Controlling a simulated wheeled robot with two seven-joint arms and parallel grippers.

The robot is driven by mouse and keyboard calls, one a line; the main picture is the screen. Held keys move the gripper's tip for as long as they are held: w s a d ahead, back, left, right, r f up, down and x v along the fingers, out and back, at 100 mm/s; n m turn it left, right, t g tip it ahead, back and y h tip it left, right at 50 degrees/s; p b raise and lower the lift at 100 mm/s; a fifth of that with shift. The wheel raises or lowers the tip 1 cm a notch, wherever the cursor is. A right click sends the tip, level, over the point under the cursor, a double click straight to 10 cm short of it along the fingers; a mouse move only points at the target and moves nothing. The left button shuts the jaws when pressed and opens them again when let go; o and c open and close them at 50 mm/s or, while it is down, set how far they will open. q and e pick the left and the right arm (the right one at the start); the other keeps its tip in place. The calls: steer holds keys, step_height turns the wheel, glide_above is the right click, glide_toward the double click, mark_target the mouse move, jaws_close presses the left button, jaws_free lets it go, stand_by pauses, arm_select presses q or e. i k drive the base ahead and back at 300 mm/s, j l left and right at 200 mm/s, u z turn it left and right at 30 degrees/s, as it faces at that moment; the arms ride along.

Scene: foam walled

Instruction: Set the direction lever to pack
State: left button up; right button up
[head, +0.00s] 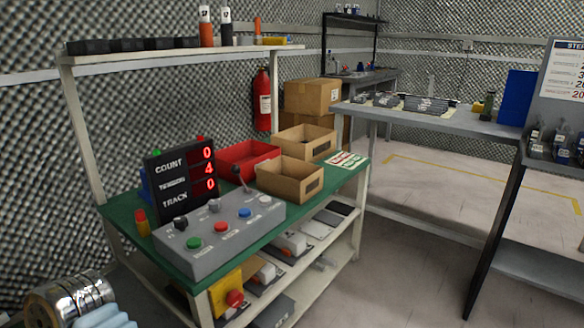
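A grey control box (222,240) sits on the green-topped bench (330,185). A thin dark lever (241,181) with a knob rises from the box's far right part and leans to the left in the picture; this looks like the direction lever. I cannot read any position marks beside it. Neither of my grippers is in view.
A red bin (246,158) and open cardboard boxes (290,180) stand beyond the lever. A yellow box with a red button (228,292) is at the bench front. Metal reels (70,297) are at lower left. A shelf (170,55) overhangs the bench. Floor at right is clear.

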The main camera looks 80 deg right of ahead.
mark_target(235, 170)
steer(key=z, duration=2.3)
steer(key=l+z, duration=0.15)
steer(key=l, duration=0.1)
